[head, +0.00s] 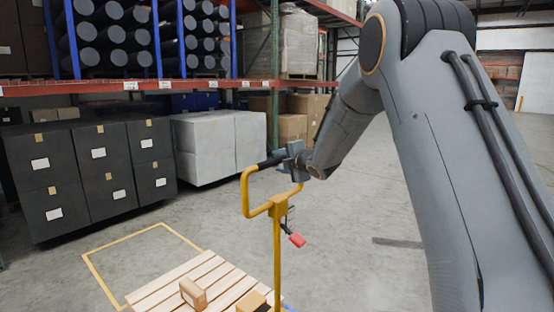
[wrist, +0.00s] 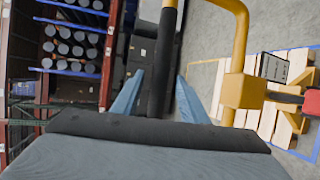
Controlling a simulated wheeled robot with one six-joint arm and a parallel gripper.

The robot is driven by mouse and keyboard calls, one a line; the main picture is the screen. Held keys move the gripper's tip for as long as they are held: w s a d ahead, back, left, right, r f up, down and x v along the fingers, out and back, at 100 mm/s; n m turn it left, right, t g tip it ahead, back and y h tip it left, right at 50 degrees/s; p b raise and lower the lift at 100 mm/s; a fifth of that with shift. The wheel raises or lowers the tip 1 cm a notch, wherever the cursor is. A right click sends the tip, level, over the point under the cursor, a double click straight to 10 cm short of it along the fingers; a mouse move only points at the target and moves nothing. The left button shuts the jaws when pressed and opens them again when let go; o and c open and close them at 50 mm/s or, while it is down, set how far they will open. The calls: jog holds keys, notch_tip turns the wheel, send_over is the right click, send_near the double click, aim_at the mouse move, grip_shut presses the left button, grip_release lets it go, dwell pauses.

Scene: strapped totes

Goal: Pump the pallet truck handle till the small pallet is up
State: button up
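The pallet truck handle (head: 277,250) is a yellow post with a yellow loop on top, upright at the picture's middle. A black grip (head: 270,161) covers part of the loop's top bar. My gripper (head: 291,161) is at this grip. In the wrist view, the black grip (wrist: 163,75) lies between my two blue-grey fingers, with gaps showing beside it. A red-tipped lever (head: 297,239) hangs at the post. The small pallet (head: 165,289), of pale wooden slats, is low at the bottom of the head view. Its height off the floor cannot be told.
Black crates (head: 85,170) and white crates (head: 220,143) stand at the back left, before a tall rack (head: 140,86). Grey floor right of the handle is clear.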

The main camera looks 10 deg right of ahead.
jog(key=shift+p+x, duration=0.35)
jog(key=shift+x, duration=0.9)
grip_shut()
